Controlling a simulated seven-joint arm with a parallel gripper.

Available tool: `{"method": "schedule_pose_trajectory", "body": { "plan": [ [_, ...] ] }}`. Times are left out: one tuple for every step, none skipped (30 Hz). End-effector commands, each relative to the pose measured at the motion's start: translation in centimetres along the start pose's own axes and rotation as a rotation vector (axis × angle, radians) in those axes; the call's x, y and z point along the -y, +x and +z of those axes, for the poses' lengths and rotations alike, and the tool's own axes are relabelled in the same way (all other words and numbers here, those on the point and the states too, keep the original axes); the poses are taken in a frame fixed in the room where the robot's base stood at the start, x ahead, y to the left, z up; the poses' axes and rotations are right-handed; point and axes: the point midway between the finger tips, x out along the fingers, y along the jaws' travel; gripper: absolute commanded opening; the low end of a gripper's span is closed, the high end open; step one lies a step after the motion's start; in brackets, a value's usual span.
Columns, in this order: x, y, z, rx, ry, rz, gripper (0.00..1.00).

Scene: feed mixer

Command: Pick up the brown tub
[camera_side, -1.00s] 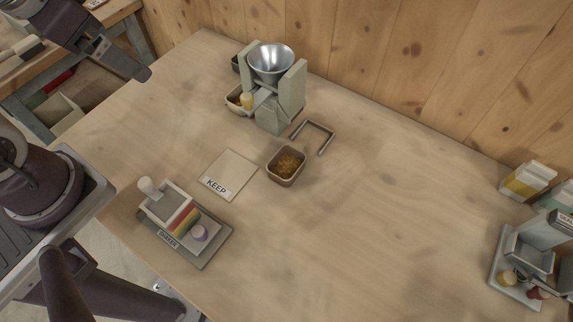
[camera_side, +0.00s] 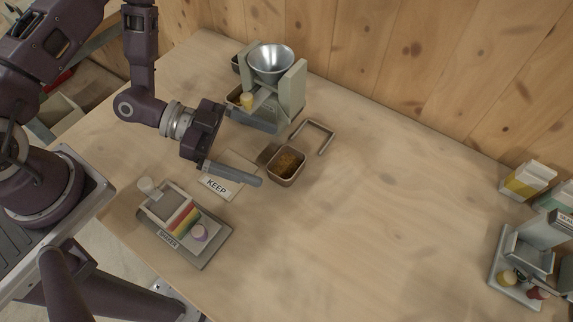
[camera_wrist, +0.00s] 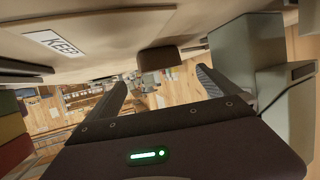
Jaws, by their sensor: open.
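The brown tub (camera_side: 287,178) stands upright on the table, with brown loose feed inside, to the right of the KEEP card. My gripper (camera_side: 262,168) is low over the KEEP card, just left of the tub, with its fingers pointing toward it. In the wrist view the tub (camera_wrist: 160,56) shows ahead, between the two spread fingers of my gripper (camera_wrist: 161,86). The jaws are open and empty.
The KEEP card (camera_side: 218,186) lies under my gripper. The feed mixer with its metal bowl (camera_side: 270,62) stands close behind. A grey bracket (camera_side: 326,143) lies beyond the tub. The shaker tray (camera_side: 211,248) is at the front left. The table right of the tub is clear.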

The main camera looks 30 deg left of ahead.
Motion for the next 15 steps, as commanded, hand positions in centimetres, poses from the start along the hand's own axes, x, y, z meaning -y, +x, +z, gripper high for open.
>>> {"method": "schedule_pose_trajectory", "body": {
  "plan": [
    [-0.2,0.8,0.0,-0.001,0.002,0.004,1.0],
    [-0.3,1.4,0.1,-0.001,0.001,0.005,1.0],
    [-0.4,2.3,0.1,-0.001,0.0,0.006,1.0],
    [-0.4,2.9,0.2,0.0,0.001,0.005,1.0],
    [-0.4,3.4,0.2,0.0,0.003,0.004,1.0],
    [-0.3,4.0,0.2,0.0,0.002,0.003,1.0],
    [-0.3,4.4,0.1,0.0,0.002,0.002,1.0],
    [-0.3,4.6,0.1,0.0,0.001,0.002,1.0],
    [-0.3,4.9,0.1,0.0,0.001,0.001,1.0],
    [-0.3,4.9,0.1,0.0,0.0,0.0,1.0],
    [-0.2,5.0,0.1,0.001,0.0,0.0,1.0],
    [-0.2,4.9,0.1,0.001,-0.001,-0.001,1.0],
    [-0.2,4.9,0.1,0.001,-0.001,-0.001,1.0],
    [-0.2,4.9,0.1,0.001,-0.001,-0.001,1.0],
    [-0.2,4.9,0.1,0.001,-0.001,-0.001,1.0]
  ]
}}
